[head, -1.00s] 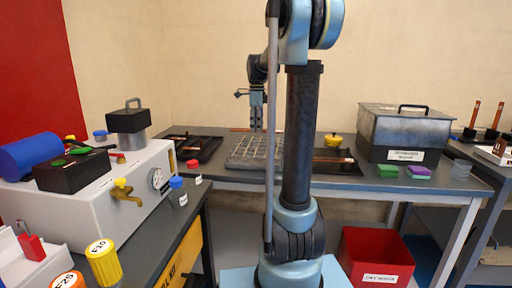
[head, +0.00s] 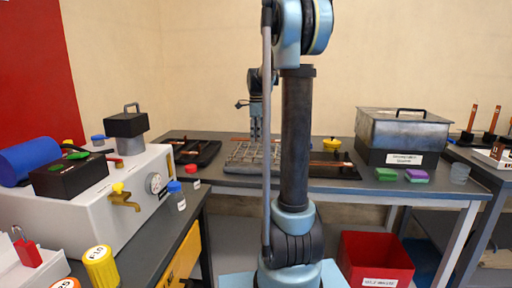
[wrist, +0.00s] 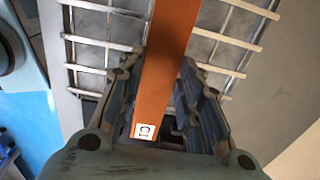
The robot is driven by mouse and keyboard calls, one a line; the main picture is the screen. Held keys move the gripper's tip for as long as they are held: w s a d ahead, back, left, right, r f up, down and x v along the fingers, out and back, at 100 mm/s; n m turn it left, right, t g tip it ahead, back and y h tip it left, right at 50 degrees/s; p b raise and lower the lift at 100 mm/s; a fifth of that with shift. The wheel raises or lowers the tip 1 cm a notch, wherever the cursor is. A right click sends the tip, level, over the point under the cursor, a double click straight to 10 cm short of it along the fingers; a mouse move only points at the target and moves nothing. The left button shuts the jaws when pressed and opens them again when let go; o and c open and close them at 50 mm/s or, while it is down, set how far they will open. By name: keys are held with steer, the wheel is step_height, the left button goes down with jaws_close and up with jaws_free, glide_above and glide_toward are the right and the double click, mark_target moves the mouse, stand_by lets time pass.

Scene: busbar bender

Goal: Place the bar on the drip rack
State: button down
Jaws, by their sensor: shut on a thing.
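The copper-orange bar (wrist: 162,65) is held between the jaws of my gripper (wrist: 165,105) in the wrist view. A small white label with a dark mark sits on its near end. The drip rack, a pale wire grid (wrist: 92,42), lies beneath the bar and shows on both sides of it. In the head view the rack (head: 245,155) is on the back table, and my gripper (head: 256,130) points down over it, partly behind my arm. Whether the bar touches the wires I cannot tell.
A black tray (head: 205,158) is left of the rack. A dark tray with a copper piece (head: 330,165) is on its right, near a yellow-lidded item (head: 332,143). A lidded metal tank (head: 402,130) stands further right. A red bin (head: 375,262) is on the floor.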

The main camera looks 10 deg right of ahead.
steer(key=shift+f, duration=2.2)
steer(key=c, duration=1.1)
jaws_free()
steer(key=shift+f, duration=0.1)
step_height(320, 180, up, 12)
steer(key=s+f+n+t, duration=0.1)
steer(key=s+f+n, duration=0.4)
steer(key=s, duration=0.6)
steer(key=s+f+n, duration=0.3)
steer(key=s+n, duration=0.3)
steer(key=s, duration=0.4)
steer(key=s+f+n, duration=0.3)
steer(key=s+f, duration=0.2)
steer(key=s+f+n, duration=0.4)
steer(key=s+f, duration=0.1)
steer(key=s, duration=0.1)
steer(key=s+a+f+n+t, duration=0.1)
steer(key=s+f+n, duration=0.3)
steer(key=s+f, duration=0.1)
steer(key=shift+s+f, duration=0.25)
steer(key=shift+f, duration=0.35)
